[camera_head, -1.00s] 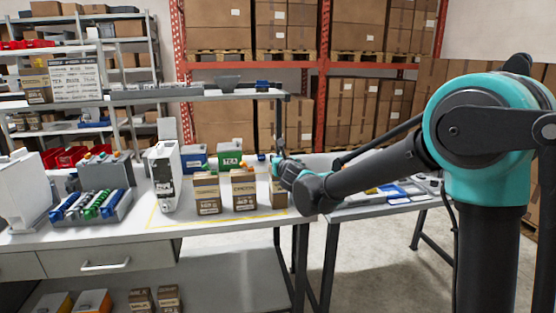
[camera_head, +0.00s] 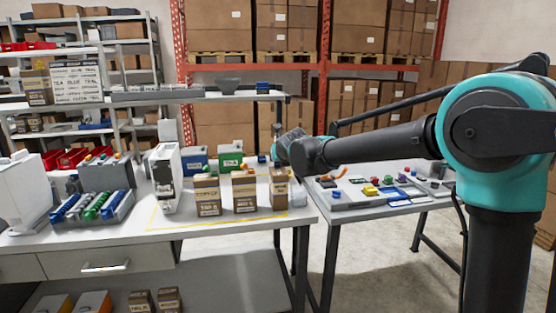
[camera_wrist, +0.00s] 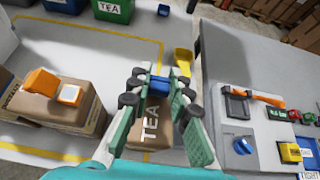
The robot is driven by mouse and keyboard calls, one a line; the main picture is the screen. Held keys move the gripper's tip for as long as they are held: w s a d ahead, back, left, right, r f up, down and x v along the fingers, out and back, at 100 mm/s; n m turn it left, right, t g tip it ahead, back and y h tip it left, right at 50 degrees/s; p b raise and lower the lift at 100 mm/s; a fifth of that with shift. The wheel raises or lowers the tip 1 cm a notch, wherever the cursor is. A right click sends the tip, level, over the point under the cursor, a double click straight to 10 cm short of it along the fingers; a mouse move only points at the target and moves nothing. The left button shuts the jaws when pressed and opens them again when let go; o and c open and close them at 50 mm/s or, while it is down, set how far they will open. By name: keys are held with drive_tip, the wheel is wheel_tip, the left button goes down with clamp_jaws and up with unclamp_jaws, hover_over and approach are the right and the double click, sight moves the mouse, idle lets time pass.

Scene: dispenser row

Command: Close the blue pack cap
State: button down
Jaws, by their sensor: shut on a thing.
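A brown pack marked TEA (camera_wrist: 152,122) stands under my gripper (camera_wrist: 161,84) in the wrist view. A blue cap (camera_wrist: 160,89) sits between the fingertips, above the far end of that pack. My gripper is shut on it. The fingers hide part of the cap and the pack top, so I cannot tell how the cap sits on the pack. In the head view the same pack (camera_head: 278,192) is the rightmost of the brown packs, with my gripper (camera_head: 277,155) just above it.
A brown pack with an orange cap (camera_wrist: 40,82) stands left. A yellow piece (camera_wrist: 183,61) lies beyond my gripper. Blue (camera_head: 194,159) and green (camera_head: 231,159) containers stand behind the packs. A side table (camera_head: 375,205) with small coloured parts is at the right, across a gap.

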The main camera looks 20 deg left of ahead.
idle(0.4)
drive_tip(key=c, duration=1.4)
unclamp_jaws()
drive_tip(key=shift+o, duration=0.2)
drive_tip(key=shift+s, duration=0.1)
drive_tip(key=v, duration=1.2)
drive_tip(key=shift+r, duration=0.1)
